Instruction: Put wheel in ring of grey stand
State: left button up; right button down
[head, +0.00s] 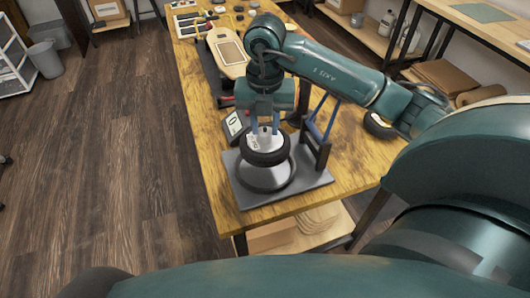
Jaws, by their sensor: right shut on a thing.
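The wheel (266,159) is black with a light hub and is tilted a little. It is held by my right gripper (265,137), which points down and is shut on it. The wheel is over the ring (263,180) of the grey stand (317,180) near the table's front end. The ring looks pale, and its back part is hidden by the wheel. I cannot tell whether the wheel touches the ring or is just above it. My left gripper is not in view.
A dark upright frame (322,150) with blue bars stands on the right of the stand. A small display (234,124) is behind it on the left. Another wheel (379,125) lies on the right side of the wooden table (205,125). A skateboard deck (228,52) lies farther back.

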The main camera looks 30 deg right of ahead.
aim_at(265, 145)
jog(key=shift+f, duration=3.3)
jog(key=shift+f, duration=0.1)
jog(key=shift+f, duration=0.15)
jog(key=c, duration=1.1)
grip_release()
notch_tip(265, 145, up, 12)
jog(key=shift+r, duration=0.25)
